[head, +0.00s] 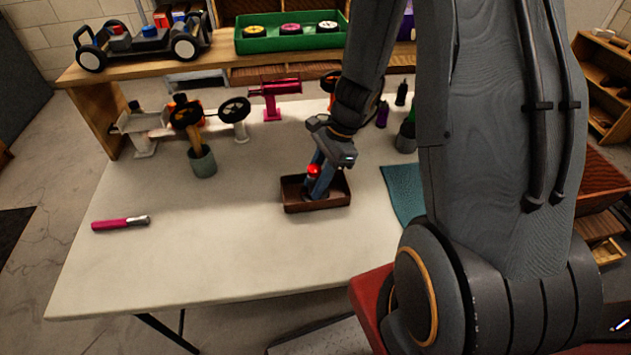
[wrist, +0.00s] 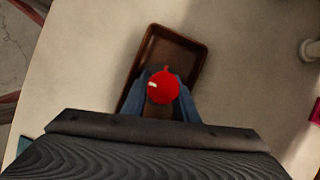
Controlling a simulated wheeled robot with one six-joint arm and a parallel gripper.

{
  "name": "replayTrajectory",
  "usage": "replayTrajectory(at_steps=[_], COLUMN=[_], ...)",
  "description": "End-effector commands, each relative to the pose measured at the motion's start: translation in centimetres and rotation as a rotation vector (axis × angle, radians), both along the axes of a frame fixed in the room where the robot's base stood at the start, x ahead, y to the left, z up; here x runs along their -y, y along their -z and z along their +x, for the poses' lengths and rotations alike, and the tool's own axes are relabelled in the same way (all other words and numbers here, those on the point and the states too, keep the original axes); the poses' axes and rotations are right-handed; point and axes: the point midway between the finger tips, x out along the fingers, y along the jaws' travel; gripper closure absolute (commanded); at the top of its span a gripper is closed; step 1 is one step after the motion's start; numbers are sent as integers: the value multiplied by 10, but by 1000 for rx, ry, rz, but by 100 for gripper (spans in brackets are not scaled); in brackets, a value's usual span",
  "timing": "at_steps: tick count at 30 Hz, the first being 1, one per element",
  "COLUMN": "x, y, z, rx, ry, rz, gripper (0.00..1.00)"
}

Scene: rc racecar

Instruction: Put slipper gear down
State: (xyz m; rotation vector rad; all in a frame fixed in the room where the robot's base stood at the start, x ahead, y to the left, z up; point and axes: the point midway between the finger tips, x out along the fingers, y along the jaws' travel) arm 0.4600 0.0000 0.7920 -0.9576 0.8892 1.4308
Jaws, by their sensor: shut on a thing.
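The slipper gear appears to be the small bright red round piece (head: 313,170) between my gripper's fingers. It also shows in the wrist view as a red ball-like shape (wrist: 163,87). My gripper (head: 319,184) points down with its blue fingers shut on this red piece. The fingers are over and partly within a small brown tray (head: 319,207) on the white table. The tray's rim shows in the wrist view (wrist: 178,33). The underside of the red piece is hidden, so I cannot tell whether it touches the tray floor.
A pink-handled tool (head: 119,223) lies at the table's left. A grey-green cup (head: 202,162) and a pink stand (head: 272,100) are behind. A teal mat (head: 402,190) lies right of the tray. A shelf at the back holds a green tray (head: 291,42). The front table area is clear.

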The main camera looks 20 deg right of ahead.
Motion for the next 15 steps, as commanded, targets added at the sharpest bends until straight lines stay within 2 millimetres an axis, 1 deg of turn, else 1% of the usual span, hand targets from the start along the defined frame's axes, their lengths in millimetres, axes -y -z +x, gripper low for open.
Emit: replayTrajectory(at_steps=[1,3,4,12,15], x=[0,0,0,0,0], y=[1,1,1,0,-3], z=[0,0,0,0,0], rx=[0,0,0,0,0], ry=[0,0,0,0,0], rz=[0,0,0,0,0], gripper=[70,58,55,55,55])
